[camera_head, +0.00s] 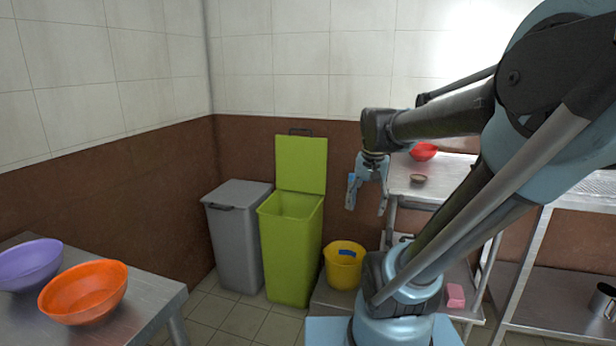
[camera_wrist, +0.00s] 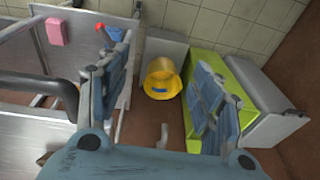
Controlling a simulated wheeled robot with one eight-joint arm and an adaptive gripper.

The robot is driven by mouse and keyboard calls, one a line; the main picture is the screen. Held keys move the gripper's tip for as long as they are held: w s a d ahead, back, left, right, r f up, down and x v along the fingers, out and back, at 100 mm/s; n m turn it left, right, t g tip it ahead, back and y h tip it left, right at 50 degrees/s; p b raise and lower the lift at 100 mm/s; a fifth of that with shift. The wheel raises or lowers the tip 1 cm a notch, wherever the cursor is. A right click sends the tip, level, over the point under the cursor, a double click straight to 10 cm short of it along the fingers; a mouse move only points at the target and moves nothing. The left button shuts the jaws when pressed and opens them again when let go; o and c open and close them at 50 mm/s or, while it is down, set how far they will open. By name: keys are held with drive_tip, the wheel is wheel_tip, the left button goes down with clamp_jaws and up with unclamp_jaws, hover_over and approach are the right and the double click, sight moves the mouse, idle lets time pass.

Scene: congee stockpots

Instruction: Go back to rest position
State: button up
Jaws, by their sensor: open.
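My gripper (camera_head: 368,196) hangs fingers down from the raised arm in the head view, in front of the brown wall band and left of the steel shelf. Its two fingers are spread apart. In the wrist view my gripper (camera_wrist: 160,75) also shows spread fingers, with nothing held between them. A yellow bucket (camera_wrist: 161,78) appears in the gap between the fingers but stands well beyond them. My arm covers part of the right side of the head view.
A lime green bin (camera_head: 290,250) with its lid up stands beside a closed grey bin (camera_head: 238,240). The yellow bucket (camera_head: 343,270) is to their right. Orange (camera_head: 83,300) and purple (camera_head: 28,268) bowls sit on the left table. A red bowl (camera_head: 423,152) and small brown bowl (camera_head: 418,179) sit on the shelf.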

drive_tip(key=s+d+f+n, duration=0.1)
drive_tip(key=s+f+n, duration=0.3)
drive_tip(key=s+f, duration=0.6)
drive_tip(key=shift+s+d, duration=0.3)
drive_tip(key=shift+s, duration=0.15)
drive_tip(key=shift+w+f, duration=0.2)
drive_tip(key=shift+w, duration=0.25)
idle(0.6)
drive_tip(key=shift+c, duration=0.2)
